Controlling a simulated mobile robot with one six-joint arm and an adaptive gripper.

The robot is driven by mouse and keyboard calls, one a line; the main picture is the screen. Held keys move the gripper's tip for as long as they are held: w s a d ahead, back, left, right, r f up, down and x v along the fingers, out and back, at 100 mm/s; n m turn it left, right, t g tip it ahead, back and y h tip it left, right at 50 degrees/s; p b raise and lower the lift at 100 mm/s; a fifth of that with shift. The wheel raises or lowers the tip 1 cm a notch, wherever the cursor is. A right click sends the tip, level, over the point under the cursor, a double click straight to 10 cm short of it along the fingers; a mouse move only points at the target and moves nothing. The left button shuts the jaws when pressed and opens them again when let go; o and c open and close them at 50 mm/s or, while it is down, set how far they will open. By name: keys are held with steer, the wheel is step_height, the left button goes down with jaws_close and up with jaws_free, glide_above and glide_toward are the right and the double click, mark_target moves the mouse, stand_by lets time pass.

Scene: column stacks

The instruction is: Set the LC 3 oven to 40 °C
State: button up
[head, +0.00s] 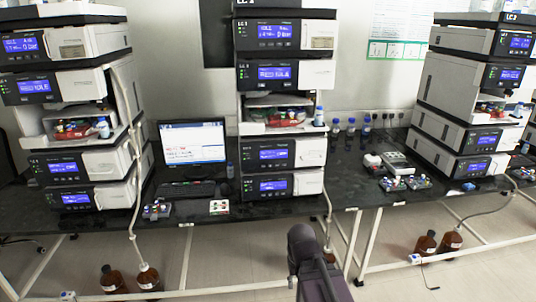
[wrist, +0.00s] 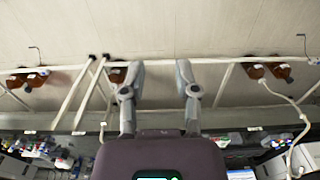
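The right column stack (head: 455,95) has a top tray with a label that appears to read LC 3 (head: 510,17). Its modules carry lit blue displays, such as an upper display (head: 519,41), a second display (head: 509,75) and a lower display (head: 482,140). Their text is too small to read, and I cannot tell which module is the oven. My gripper (wrist: 158,78) is open and empty in the wrist view, its two fingers wide apart over the floor. In the head view my dark arm shows at the bottom centre, in front of the bench and far from the right stack.
A middle stack (head: 285,100) and a left stack (head: 65,110) stand on the black bench (head: 340,193). A monitor (head: 192,142) stands between them. Small vials and boxes (head: 400,170) lie left of the right stack. Brown bottles (head: 450,242) stand on the floor among white bench legs.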

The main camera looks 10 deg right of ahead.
steer(key=shift+c, duration=0.2)
jaws_close()
stand_by(1.0)
